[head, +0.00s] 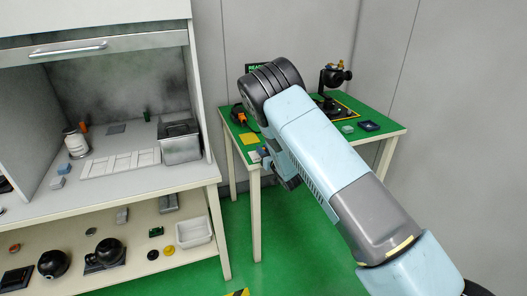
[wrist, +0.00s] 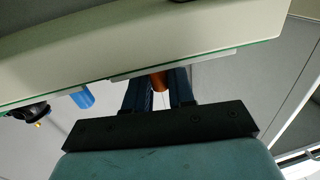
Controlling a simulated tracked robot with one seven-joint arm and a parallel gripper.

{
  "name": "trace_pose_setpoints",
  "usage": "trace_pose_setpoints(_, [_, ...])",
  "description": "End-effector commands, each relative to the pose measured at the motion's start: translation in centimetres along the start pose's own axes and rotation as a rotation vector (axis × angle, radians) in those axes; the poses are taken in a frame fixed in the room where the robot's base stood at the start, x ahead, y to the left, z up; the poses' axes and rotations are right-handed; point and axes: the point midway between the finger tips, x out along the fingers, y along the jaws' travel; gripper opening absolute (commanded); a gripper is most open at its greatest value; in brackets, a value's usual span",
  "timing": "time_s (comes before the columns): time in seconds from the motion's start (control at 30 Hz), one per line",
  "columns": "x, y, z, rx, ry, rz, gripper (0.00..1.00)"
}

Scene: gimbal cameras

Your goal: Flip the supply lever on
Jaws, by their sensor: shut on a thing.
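In the wrist view, my gripper (wrist: 160,90) has its two dark fingers closed on an orange-brown piece (wrist: 159,82). The piece sits at the edge of a pale panel with a green border and looks like a lever handle; its base is hidden. I cannot tell whether it is up or down. In the head view, my light-blue arm reaches to the front edge of the green-topped table (head: 392,127), and it hides the fingers and whatever they hold.
A blue cylinder (wrist: 83,97) lies left of the fingers. A workbench (head: 205,176) with a metal box (head: 180,147) stands left. Green floor is clear between them.

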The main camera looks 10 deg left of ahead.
Motion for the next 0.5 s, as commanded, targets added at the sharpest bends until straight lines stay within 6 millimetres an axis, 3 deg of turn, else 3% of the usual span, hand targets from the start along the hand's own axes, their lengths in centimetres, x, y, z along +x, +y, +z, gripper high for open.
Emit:
trace_pose_setpoints(0.1, [-0.01, -0.01, 0.00, 0.000, 0.000, 0.000, 0.00])
trace_pose_setpoints(0.5, [0.08, 0.54, 0.01, 0.002, -0.001, -0.085, 0.00])
